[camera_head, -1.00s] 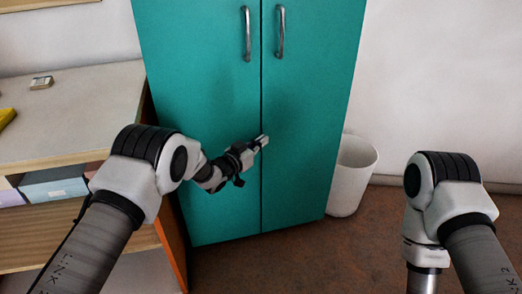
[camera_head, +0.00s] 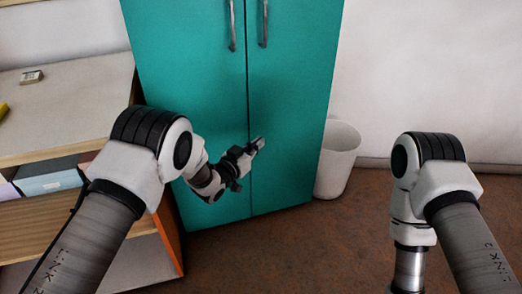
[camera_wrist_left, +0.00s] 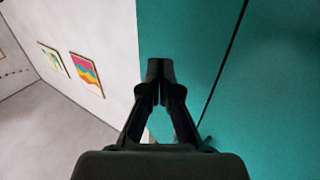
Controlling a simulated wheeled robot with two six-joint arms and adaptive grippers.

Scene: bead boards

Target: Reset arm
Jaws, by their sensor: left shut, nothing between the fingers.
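My left gripper (camera_head: 258,144) shows in the head view in front of the teal cabinet (camera_head: 195,75), close to the seam between its two doors. In the left wrist view the left gripper (camera_wrist_left: 160,68) is shut with its fingertips together and nothing between them, and the teal cabinet (camera_wrist_left: 275,100) fills the right side behind it. I cannot tell how far the fingertips are from the doors. My right arm (camera_head: 428,190) comes in at the right and bends down; its gripper is out of the frame.
A wooden shelf unit (camera_head: 75,115) stands at the left, with boxes (camera_head: 48,178) on a shelf and a small item (camera_head: 31,76) on top. A white bin (camera_head: 337,165) stands right of the cabinet. Brown floor (camera_head: 290,255) is clear between my arms. Both cabinet doors are shut.

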